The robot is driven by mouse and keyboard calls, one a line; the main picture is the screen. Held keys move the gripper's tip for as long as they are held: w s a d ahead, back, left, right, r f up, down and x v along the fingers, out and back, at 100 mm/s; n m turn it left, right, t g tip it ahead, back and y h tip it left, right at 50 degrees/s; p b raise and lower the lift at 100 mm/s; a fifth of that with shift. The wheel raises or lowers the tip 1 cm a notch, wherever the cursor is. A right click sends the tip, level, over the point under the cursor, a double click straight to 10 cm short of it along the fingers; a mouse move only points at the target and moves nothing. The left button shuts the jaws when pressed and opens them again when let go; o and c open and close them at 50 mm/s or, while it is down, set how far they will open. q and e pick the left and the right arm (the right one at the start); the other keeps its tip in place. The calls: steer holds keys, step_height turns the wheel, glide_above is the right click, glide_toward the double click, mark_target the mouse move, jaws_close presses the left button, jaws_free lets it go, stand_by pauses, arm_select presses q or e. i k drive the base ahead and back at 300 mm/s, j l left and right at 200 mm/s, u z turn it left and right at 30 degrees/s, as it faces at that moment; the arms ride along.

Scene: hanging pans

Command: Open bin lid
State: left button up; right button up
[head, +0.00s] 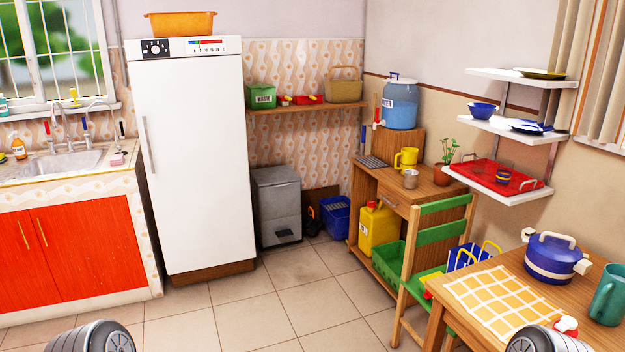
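A grey metal bin (278,208) stands on the floor between the white fridge and the wooden desk, against the back wall. Its flat grey top (275,176) looks shut. A small dark slot or handle shows low on its front. Grey rounded parts of my two arms show at the bottom left and bottom right edges, far from the bin. Neither gripper is in view.
The white fridge (193,160) stands left of the bin. A blue crate (335,216) is to its right, and a shelf (305,107) hangs above. A green chair (437,255) and table (500,300) stand at right. The middle tiled floor (290,290) is clear.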

mark_target(283, 174)
steer(key=i, duration=3.55)
steer(key=i+u, duration=0.15)
steer(key=i, duration=0.55)
steer(key=i+l, duration=0.15)
steer(key=i, duration=0.5)
steer(key=i+l+u, duration=0.1)
steer(key=i, duration=0.6)
